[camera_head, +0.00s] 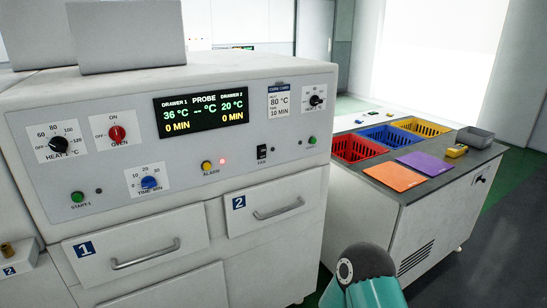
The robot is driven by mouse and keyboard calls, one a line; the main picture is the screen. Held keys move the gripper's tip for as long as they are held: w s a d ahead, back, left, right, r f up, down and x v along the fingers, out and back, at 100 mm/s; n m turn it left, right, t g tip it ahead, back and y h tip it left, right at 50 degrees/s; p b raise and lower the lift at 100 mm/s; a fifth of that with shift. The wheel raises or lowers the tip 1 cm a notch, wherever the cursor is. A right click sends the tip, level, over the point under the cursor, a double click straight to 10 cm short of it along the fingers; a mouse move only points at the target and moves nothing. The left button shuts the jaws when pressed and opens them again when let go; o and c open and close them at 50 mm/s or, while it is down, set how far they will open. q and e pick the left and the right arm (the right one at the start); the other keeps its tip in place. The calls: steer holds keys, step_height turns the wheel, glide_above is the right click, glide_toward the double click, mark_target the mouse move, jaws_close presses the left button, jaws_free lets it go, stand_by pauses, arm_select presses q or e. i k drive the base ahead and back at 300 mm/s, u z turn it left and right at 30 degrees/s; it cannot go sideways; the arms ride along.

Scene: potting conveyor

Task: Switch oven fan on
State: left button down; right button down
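The oven (190,190) is a white cabinet filling the left half of the view, with a sloped control panel. The fan switch (262,152) is a small black switch on the right part of the panel, above the label FAN. It is too small to tell its position. The red oven knob (117,133) sits at the upper left, with ON above it and OFF to its left. The display (201,108) is lit, reading 36 °C for drawer 1 and 20 °C for drawer 2, both 0 MIN. Neither of my grippers shows; only a teal link of my arm is at the bottom.
Drawer handles (146,254) and (279,209) stick out below the panel. A side counter (405,205) on the right holds red, blue and yellow baskets. Floor is clear at far right.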

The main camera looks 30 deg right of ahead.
mark_target(262, 150)
steer(key=z, duration=0.1)
steer(key=i, duration=1)
steer(key=u, duration=0.1)
